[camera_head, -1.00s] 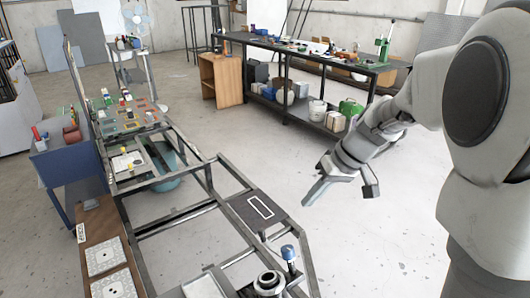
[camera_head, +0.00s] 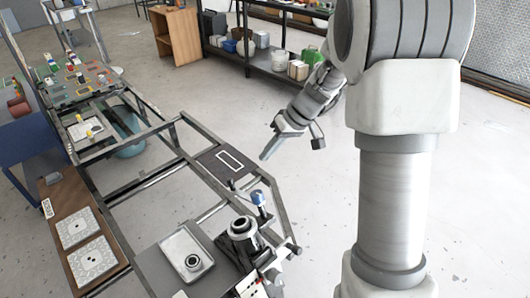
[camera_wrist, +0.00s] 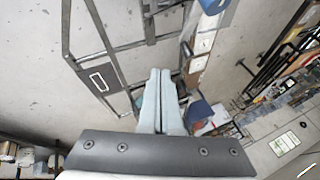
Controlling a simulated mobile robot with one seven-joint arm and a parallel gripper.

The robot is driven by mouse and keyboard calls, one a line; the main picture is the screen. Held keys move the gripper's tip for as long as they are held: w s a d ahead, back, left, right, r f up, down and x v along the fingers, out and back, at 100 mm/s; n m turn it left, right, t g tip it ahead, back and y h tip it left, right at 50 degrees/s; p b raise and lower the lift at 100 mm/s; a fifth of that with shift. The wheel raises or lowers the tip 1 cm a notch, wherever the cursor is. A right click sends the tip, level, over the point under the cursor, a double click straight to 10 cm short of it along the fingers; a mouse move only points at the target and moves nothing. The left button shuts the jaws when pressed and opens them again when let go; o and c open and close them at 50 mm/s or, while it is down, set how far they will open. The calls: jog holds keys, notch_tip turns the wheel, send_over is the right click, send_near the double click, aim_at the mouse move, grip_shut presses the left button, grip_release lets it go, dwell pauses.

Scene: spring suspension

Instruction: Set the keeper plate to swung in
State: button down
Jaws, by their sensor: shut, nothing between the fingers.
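My gripper (camera_head: 268,153) is shut and empty, held in the air to the right of the metal frame (camera_head: 140,187) in the head view. Its two pale fingers lie together in the wrist view (camera_wrist: 161,100). A fixture with a dark ring-topped cylinder (camera_head: 243,229) sits at the near end of the frame, well below and nearer than my gripper. A blue-capped post (camera_head: 258,198) stands beside it. I cannot make out which part is the keeper plate, or how it is set. The wrist view does not clearly show the fixture.
A light tray (camera_head: 172,244) with a round part (camera_head: 193,262) in it lies left of the fixture. A brown board (camera_head: 60,196) with patterned squares is at the left. A dark panel with a white outline (camera_head: 217,170) lies on the frame. The floor (camera_head: 310,220) right of it is clear.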

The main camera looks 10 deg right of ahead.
aim_at(233, 182)
jog(key=a+f, duration=0.6)
jog(key=a, duration=0.1)
jog(key=shift+s+f, duration=0.2)
jog(key=shift+a+f, duration=0.1)
jog(key=shift+a, duration=0.05)
jog(key=n+g+b, duration=0.1)
jog(key=a+n+y+b, duration=0.1)
jog(key=shift+s+a+f+g+b, duration=0.2)
jog(key=shift+s+a+g+b, duration=0.1)
jog(key=shift+s+g+b, duration=0.1)
jog(key=s+a+r+n+g, duration=0.1)
jog(key=s+a+n+g, duration=0.1)
jog(key=s+n+g, duration=0.3)
jog(key=s+a+r+n+g+h, duration=0.1)
jog(key=s+a+r+n+g, duration=0.1)
jog(key=s+n+g, duration=0.3)
jog(key=shift+s+a+n+p, duration=0.25)
jog(key=shift+a+n+p, duration=0.2)
jog(key=shift+n, duration=0.55)
jog(key=shift+s, duration=0.1)
